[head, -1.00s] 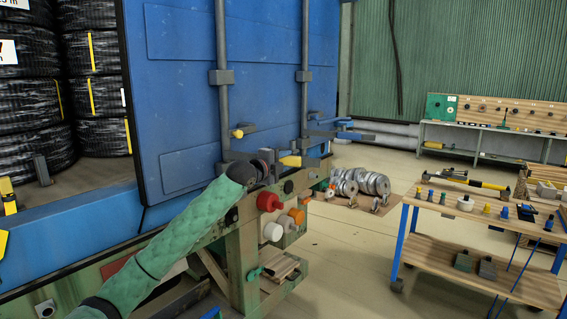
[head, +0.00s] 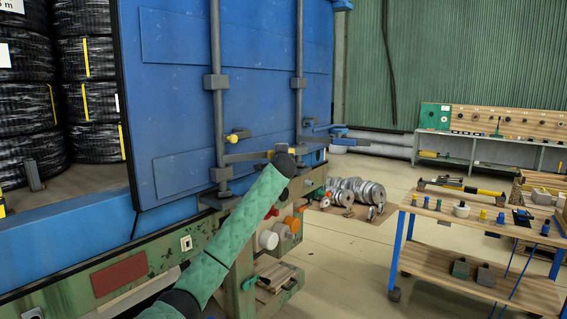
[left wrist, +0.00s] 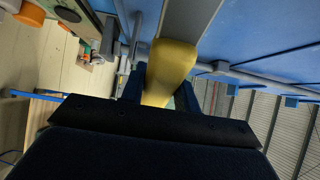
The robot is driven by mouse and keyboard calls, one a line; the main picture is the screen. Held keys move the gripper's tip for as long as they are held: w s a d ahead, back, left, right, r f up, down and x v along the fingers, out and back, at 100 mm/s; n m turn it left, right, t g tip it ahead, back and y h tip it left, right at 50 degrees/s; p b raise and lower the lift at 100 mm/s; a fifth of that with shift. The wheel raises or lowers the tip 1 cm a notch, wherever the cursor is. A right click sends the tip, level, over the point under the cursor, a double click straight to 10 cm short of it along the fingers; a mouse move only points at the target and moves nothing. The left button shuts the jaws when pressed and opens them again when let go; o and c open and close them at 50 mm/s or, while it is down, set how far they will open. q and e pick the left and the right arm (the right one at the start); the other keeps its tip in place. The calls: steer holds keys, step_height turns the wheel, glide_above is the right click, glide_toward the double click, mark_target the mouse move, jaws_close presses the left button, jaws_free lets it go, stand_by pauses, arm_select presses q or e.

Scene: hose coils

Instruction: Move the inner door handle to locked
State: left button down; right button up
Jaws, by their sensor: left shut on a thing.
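The blue door (head: 265,90) carries two upright grey lock rods. The inner handle is a grey bar (head: 245,157) running right from the lower part of the left rod (head: 217,110). Its yellow grip (head: 269,154) also shows in the left wrist view (left wrist: 172,65), between my fingers. My left gripper (head: 280,153) is shut on this grip; in the head view my dark wrist hides most of the fingers. A small yellow knob (head: 232,138) on a catch sits on the door above the bar. My right gripper is not in view.
A second handle (head: 325,129) sticks out by the right rod (head: 299,95). Red, white and orange knobs (head: 268,240) are below my forearm. Black hose coils (head: 95,100) stand left. A tool table (head: 480,203) stands right, with clear floor (head: 345,260) between.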

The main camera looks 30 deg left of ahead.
mark_target(260, 147)
arm_select(q)
steer(key=w+a+n+g+y+b, duration=0.1)
steer(key=a+g, duration=0.1)
steer(key=a, duration=0.1)
steer(key=w+a+n+g+y+b, duration=0.1)
steer(key=w+a+n+g+y, duration=0.1)
steer(key=a, duration=0.1)
steer(key=w+a+n+g+y+b, duration=0.1)
steer(key=a+n+g+y, duration=0.1)
steer(key=a, duration=0.1)
steer(key=shift+w+a+f, duration=0.1)
steer(key=shift+w+a, duration=0.05)
steer(key=shift+w, duration=0.05)
steer(key=shift+a+n+g+y, duration=0.3)
steer(key=shift+a, duration=0.25)
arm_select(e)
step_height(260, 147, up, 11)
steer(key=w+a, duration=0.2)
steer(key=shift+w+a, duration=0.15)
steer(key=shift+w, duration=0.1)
arm_select(q)
steer(key=shift+r, duration=0.2)
steer(key=c, duration=1.3)
jaws_free()
steer(key=shift+o, duration=1.3)
steer(key=shift+a+f, duration=0.15)
steer(key=shift+a, duration=0.1)
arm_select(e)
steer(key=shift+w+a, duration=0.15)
